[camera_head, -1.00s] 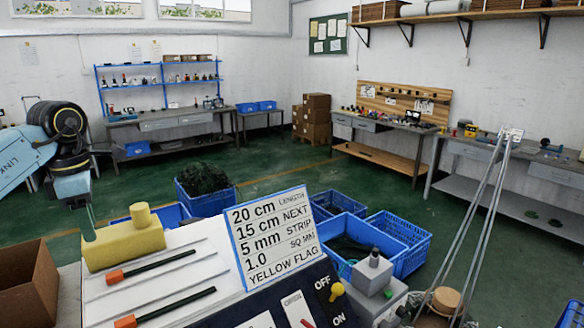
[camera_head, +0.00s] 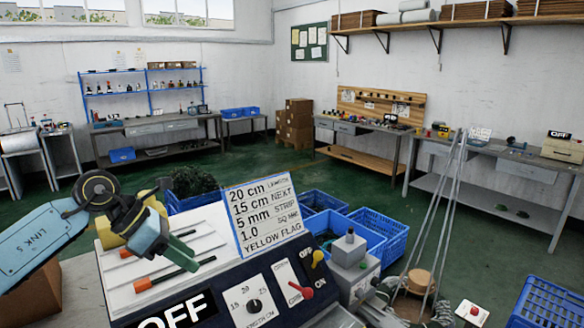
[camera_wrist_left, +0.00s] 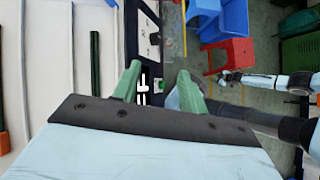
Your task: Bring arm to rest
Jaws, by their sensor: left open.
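My left gripper (camera_head: 192,252) is over the white sloped board (camera_head: 115,293) of the machine in the head view, its green fingers pointing down to the right. In the left wrist view the same gripper (camera_wrist_left: 160,88) is open, with nothing between its fingers. A yellow block (camera_head: 106,234) sits behind it, partly hidden by the arm. Dark rods with orange ends (camera_head: 143,285) lie on the board. In the left wrist view a light-blue arm part with a dark end (camera_wrist_left: 250,78) shows at the right; I cannot tell its jaw state.
The sign card (camera_head: 262,215) stands behind the control panel (camera_head: 270,290), which has knobs and an OFF label. A grey box (camera_head: 355,270) stands to its right. Blue crates (camera_head: 385,235) are on the floor beyond.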

